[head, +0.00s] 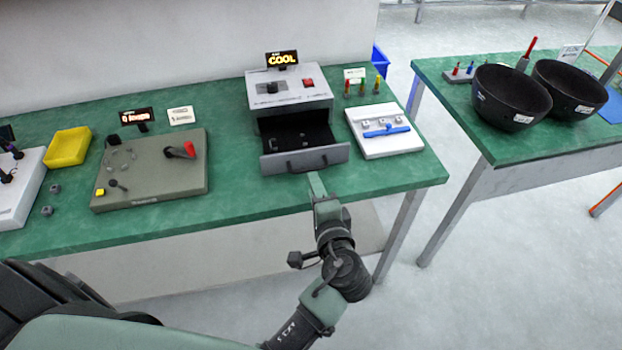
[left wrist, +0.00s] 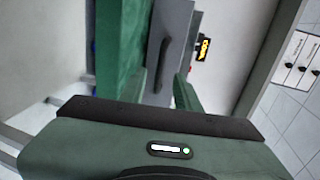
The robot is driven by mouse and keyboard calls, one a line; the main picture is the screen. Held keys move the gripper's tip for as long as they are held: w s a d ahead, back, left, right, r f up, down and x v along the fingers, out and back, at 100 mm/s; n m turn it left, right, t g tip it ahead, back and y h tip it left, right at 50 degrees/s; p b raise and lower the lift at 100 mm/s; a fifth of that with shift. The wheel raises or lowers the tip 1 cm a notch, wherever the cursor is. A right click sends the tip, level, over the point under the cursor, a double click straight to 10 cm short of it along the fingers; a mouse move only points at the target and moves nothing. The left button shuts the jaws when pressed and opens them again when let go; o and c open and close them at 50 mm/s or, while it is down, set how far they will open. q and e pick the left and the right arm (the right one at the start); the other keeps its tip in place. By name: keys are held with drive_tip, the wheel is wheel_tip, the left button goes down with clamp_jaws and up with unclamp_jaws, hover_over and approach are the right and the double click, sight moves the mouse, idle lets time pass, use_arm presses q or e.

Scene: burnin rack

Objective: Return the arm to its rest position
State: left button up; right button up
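My left gripper (head: 316,184) is just in front of the open drawer (head: 335,156) of the grey oven-like box (head: 290,92), at the table's front edge. In the left wrist view the two green fingers (left wrist: 161,88) are spread apart. The dark drawer handle (left wrist: 161,68) shows between and beyond them, with nothing visibly gripped. I cannot tell whether a fingertip touches the drawer. A small dark item (head: 303,136) lies inside the drawer. A sign (head: 282,59) above the box reads COOL. My right gripper is not in view.
On the green table (head: 250,198) are a yellow tray (head: 68,147), a grey panel with a red-handled lever (head: 150,172) and a white fixture with a blue bar (head: 384,130). Two black bowls (head: 511,97) stand on the right table. Open floor (head: 480,280) lies between and before the tables.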

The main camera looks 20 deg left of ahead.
use_arm(q)
drive_tip(key=shift+v, duration=1.05)
drive_tip(key=shift+a, duration=0.15)
drive_tip(key=s+a+f+n+g+h, duration=0.4)
drive_tip(key=s+a+f+n+g, duration=0.2)
drive_tip(key=s+a+f, duration=0.35)
drive_tip(key=s+d+n+g+h, duration=0.2)
drive_tip(key=s, duration=0.4)
drive_tip(key=s+d+n+g+h, duration=0.1)
drive_tip(key=s+d+h, duration=0.2)
drive_tip(key=s, duration=0.3)
wheel_tip(320, 180, down, 29)
drive_tip(key=s+g, duration=0.2)
drive_tip(key=s, duration=0.1)
drive_tip(key=s+a+f+g, duration=0.1)
drive_tip(key=s+a+f, duration=0.2)
drive_tip(key=s+f, duration=1.1)
drive_tip(key=shift+s, duration=1.1)
